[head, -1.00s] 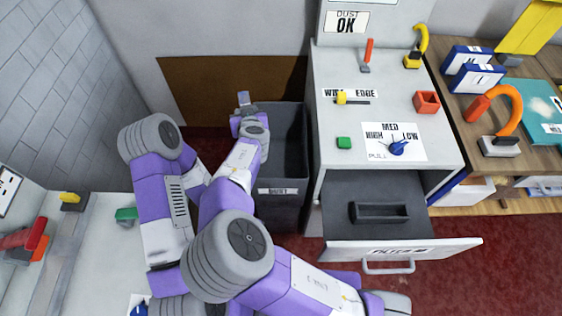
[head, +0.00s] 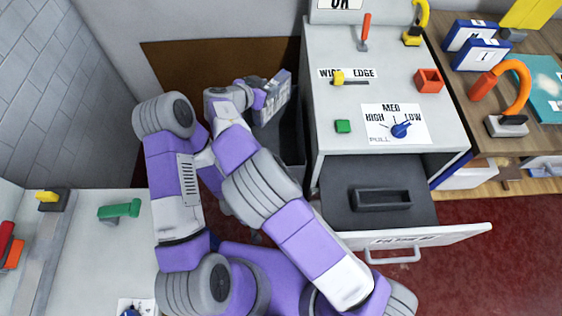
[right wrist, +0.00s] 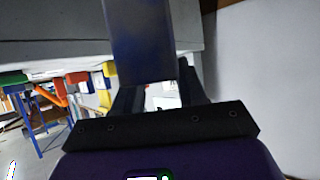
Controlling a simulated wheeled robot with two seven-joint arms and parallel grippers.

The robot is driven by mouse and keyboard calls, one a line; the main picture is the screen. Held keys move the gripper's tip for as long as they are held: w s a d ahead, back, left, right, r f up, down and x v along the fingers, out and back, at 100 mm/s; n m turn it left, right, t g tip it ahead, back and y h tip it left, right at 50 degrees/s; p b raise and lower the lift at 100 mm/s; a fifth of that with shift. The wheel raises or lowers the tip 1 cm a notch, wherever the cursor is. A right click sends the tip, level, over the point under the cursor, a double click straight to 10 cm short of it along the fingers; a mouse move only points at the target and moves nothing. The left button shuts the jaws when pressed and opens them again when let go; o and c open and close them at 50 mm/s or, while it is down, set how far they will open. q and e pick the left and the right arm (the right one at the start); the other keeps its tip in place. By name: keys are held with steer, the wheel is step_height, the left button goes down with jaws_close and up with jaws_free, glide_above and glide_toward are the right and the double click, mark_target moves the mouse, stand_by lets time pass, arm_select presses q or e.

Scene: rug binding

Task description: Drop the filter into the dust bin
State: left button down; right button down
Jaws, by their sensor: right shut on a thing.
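The filter, a grey-blue block (head: 272,98), is held tilted in my right gripper (head: 258,98), which is shut on it. It also shows as a dark blue slab (right wrist: 140,40) between the fingers in the right wrist view. In the head view it appears over the upper part of the dark grey dust bin (head: 293,135). Its exact height above the bin is hard to tell. My arm hides the bin's left side and front label. I cannot make out my left gripper.
Right of the bin stands a white machine (head: 327,120) with a knob, slider and green button. Its dark drawer (head: 400,225) is pulled open, with a slot inside. A brown panel (head: 190,75) stands behind the bin. A white counter (head: 95,255) lies at left.

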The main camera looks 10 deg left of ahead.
steer(key=shift+w+d+f+m+g+h, duration=0.1)
steer(key=shift+d+f+m+g+h, duration=0.2)
steer(key=shift+d+m+h, duration=0.35)
steer(key=shift+d+f+b, duration=0.1)
steer(key=shift+f+b, duration=0.2)
steer(key=shift+f, duration=2.55)
steer(key=c, duration=0.5)
jaws_free()
steer(key=shift+c, duration=0.2)
step_height(320, 180, up, 10)
steer(key=shift+p, duration=1.05)
